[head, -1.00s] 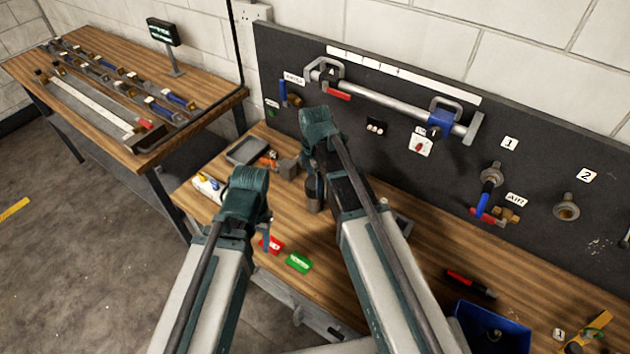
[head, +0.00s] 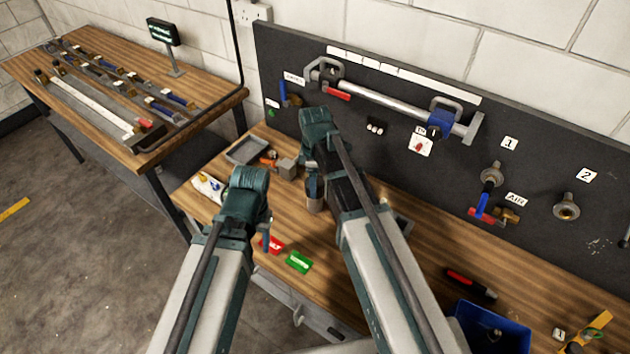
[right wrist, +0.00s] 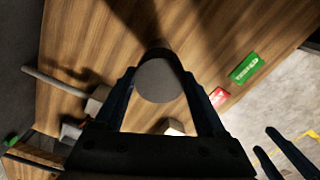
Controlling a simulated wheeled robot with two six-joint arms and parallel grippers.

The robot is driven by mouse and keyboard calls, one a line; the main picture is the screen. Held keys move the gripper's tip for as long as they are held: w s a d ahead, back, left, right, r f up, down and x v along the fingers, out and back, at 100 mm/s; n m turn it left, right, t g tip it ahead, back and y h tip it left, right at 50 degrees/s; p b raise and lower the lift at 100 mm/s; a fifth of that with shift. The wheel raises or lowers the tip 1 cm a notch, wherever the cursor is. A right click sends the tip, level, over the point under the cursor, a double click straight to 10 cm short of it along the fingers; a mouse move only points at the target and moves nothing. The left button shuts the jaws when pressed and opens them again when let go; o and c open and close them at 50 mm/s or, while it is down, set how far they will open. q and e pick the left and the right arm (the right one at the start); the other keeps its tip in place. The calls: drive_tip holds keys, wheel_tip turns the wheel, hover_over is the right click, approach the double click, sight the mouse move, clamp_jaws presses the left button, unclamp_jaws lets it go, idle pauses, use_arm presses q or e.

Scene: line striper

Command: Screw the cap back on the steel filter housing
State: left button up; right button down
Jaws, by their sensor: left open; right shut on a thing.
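The steel filter housing (head: 316,204) stands on the wooden bench below my right gripper (head: 313,186), which hides its upper part in the head view. In the right wrist view, a round grey top (right wrist: 160,82), apparently the cap, sits between the two fingers of my right gripper (right wrist: 158,80), which are shut on its sides. The grey cylinder wall (right wrist: 156,53) shows just behind that top. I cannot tell how far the cap is threaded. My left gripper (head: 266,232) is empty to the left of the housing, above the bench's front edge; its open fingers also show in the right wrist view (right wrist: 277,150).
A red tag (head: 271,244) and a green tag (head: 299,262) lie near the front edge. A grey tray (head: 246,150) and a grey block (head: 287,169) lie behind. A pipe panel (head: 400,160) backs the bench. A blue bin (head: 492,330) stands at right.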

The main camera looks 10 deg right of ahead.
drive_tip(key=m, duration=0.4)
drive_tip(key=shift+m, duration=0.3)
drive_tip(key=m, duration=0.4)
idle(0.4)
drive_tip(key=shift+m, duration=0.3)
drive_tip(key=m, duration=0.4)
drive_tip(key=shift+m, duration=0.3)
